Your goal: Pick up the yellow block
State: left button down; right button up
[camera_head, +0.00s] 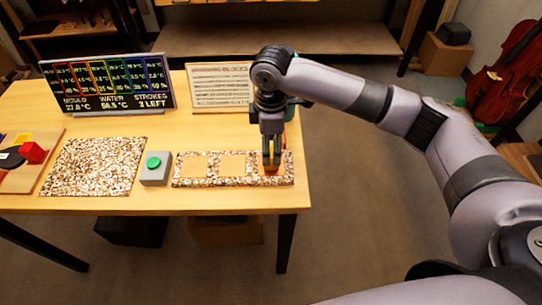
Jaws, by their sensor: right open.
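My right gripper (271,158) points straight down over the right-hand square of the speckled strip (222,182) at the table's right end. Its jaws are open. A small orange-yellow patch shows at the fingertips, but I cannot tell whether it is a block or part of the gripper.
A grey box with a green button (153,163) stands between the strip and a larger speckled mat (95,167). A dark display panel (108,86) and a lined sheet (219,86) stand at the back of the table (180,202). A violin (508,75) is at right.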

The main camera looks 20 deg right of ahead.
aim_at(271, 152)
jog(key=f, duration=0.1)
jog(key=f+p, duration=0.1)
jog(key=f, duration=0.3)
jog(key=shift+w+d+f, duration=0.1)
jog(key=shift+w, duration=0.2)
jog(key=c, duration=1.2)
